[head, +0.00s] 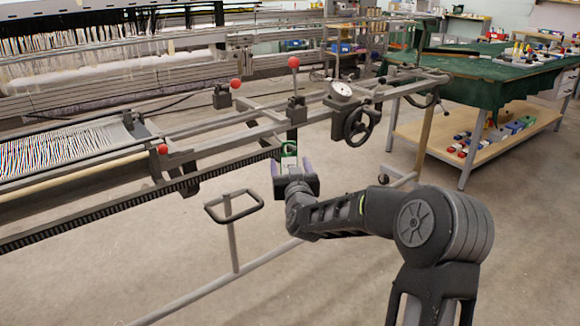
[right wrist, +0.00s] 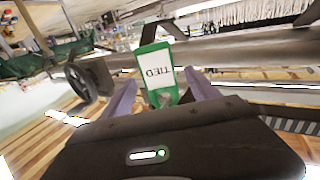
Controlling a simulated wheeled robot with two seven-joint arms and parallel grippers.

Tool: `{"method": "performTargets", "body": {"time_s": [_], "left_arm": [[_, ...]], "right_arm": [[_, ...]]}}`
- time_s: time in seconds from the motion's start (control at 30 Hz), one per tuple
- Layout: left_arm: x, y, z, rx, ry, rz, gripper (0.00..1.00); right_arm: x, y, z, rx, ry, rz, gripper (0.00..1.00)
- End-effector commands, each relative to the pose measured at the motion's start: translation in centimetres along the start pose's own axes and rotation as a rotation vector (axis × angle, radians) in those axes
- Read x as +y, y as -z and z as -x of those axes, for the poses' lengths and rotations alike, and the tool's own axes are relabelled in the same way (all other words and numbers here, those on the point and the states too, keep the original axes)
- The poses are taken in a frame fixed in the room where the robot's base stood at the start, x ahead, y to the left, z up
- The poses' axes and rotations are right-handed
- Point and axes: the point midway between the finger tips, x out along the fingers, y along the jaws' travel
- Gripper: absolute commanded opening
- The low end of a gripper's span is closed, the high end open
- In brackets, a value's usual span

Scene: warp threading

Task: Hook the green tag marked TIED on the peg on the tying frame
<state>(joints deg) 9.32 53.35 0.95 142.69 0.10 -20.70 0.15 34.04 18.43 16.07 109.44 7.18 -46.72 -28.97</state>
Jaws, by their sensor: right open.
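The green tag (head: 289,149) with a white label stands at the side of the tying frame (head: 240,135), just below a dark post (head: 292,112) with a red ball on top. In the right wrist view the tag (right wrist: 157,68) shows the word TIED upside down. My right gripper (head: 292,168) is open, with one finger on each side of the tag's near end; gaps show beside the tag in the right wrist view (right wrist: 160,98). The peg itself is hard to make out, and I cannot tell whether the tag's loop is around it. My left gripper is not in view.
A handwheel (head: 358,125) and a dial (head: 341,92) sit on the frame right of the tag. A toothed rail (head: 130,202) runs along the frame's near side. A rectangular loop handle (head: 234,207) stands nearer.

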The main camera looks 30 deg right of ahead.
Motion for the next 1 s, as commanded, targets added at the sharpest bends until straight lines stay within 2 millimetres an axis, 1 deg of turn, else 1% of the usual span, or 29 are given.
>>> {"method": "performTargets", "body": {"time_s": [0.17, 0.27, 0.37, 0.6, 0.7, 0.8, 1.0], "left_arm": [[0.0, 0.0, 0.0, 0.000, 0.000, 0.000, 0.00], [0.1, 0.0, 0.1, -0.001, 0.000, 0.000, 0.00], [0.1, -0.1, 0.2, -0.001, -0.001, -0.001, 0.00], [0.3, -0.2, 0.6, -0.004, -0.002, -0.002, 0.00], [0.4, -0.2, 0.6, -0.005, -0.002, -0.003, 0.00], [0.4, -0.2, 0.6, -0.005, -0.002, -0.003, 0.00], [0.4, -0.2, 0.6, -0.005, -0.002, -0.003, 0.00]], "right_arm": [[0.0, 0.0, 0.2, 0.000, 0.000, 0.000, 0.70], [0.0, 0.1, 0.9, 0.000, 0.001, 0.000, 0.70], [0.0, 0.1, 2.1, 0.000, 0.001, 0.002, 0.70], [0.0, 0.1, 6.1, 0.000, 0.001, 0.002, 0.70], [0.0, 0.0, 7.2, -0.001, 0.001, 0.001, 0.70], [0.0, 0.0, 7.8, 0.000, 0.000, 0.000, 0.70], [0.0, 0.0, 7.8, 0.000, 0.000, 0.000, 0.70]]}}
